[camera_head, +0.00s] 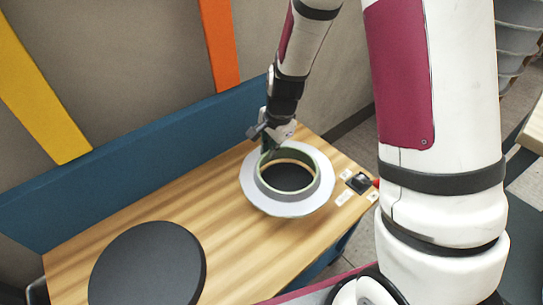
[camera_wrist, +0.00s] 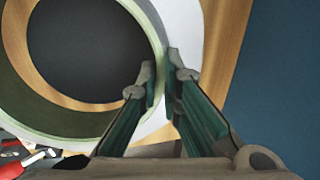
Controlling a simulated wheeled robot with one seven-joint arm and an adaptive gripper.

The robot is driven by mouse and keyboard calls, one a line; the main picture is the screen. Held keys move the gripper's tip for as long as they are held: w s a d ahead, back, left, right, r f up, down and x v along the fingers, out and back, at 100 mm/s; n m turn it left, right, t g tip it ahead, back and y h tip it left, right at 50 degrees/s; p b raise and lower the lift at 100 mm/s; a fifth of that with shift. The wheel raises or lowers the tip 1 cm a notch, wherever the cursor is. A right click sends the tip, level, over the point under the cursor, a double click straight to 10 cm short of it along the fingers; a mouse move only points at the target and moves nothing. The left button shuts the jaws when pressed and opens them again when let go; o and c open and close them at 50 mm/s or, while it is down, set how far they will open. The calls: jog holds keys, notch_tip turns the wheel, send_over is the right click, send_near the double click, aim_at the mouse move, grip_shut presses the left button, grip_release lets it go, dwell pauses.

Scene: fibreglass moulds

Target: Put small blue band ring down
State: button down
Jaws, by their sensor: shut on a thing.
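The ring (camera_head: 263,178) has a pale green raised collar and a wide white, slightly bluish flange (camera_head: 309,207). It is over the right part of the wooden table. My gripper (camera_head: 268,145) is at the far side of the collar. In the wrist view my gripper (camera_wrist: 162,85) has one finger on each side of the collar wall (camera_wrist: 148,20), shut on it. Through the ring's opening I see a black round surface (camera_head: 287,178) with a band of wood around it. I cannot tell whether the flange touches the table or is a little above it.
A large black disc (camera_head: 148,267) lies at the table's front left. A small black item (camera_head: 358,183) with pale pieces around it is at the right edge. A blue panel (camera_head: 130,168) runs along the back. Bare wood (camera_head: 185,210) lies between disc and ring.

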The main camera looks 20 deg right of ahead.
jog(key=shift+w+d+f, duration=0.1)
jog(key=shift+w+d, duration=0.2)
jog(key=shift+w, duration=0.15)
jog(key=x, duration=0.2)
jog(key=b+x, duration=0.1)
jog(key=shift+s+d+f, duration=0.1)
jog(key=shift+s+f, duration=0.2)
jog(key=shift+r, duration=0.1)
jog(key=c, duration=1.8)
grip_release()
